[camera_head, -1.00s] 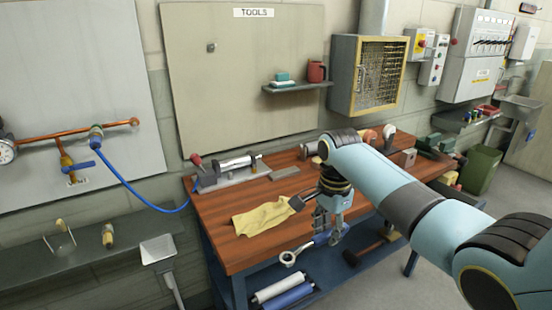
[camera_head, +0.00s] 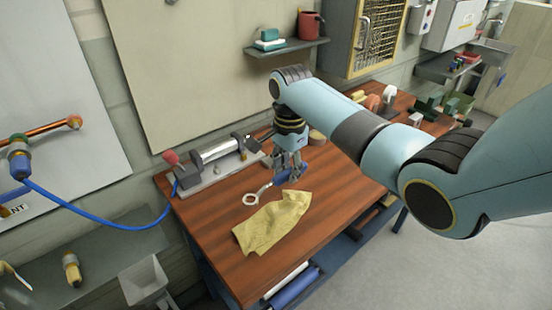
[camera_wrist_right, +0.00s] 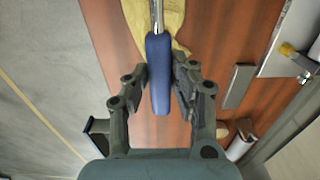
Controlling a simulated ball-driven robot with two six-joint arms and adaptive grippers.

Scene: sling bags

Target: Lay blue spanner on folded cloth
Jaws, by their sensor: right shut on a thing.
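The blue spanner has a blue handle (camera_wrist_right: 159,85) and a metal shaft, with a silver ring end (camera_head: 250,199) pointing left in the head view. My right gripper (camera_head: 289,174) is shut on the blue handle, with one finger on each side in the right wrist view (camera_wrist_right: 160,76). The yellow cloth (camera_head: 272,224) lies on the bench, just below the spanner in the head view. In the wrist view the shaft crosses in front of the cloth (camera_wrist_right: 176,22). The exact gap between spanner and bench is hard to tell. My left gripper is not in view.
The brown wooden bench (camera_head: 205,240) has bare room around the cloth. A clamp-like fixture with a metal cylinder (camera_head: 215,150) stands at its back left edge. Several other items stand at its far right. A wall shelf (camera_head: 285,46) carries a red mug (camera_head: 310,25).

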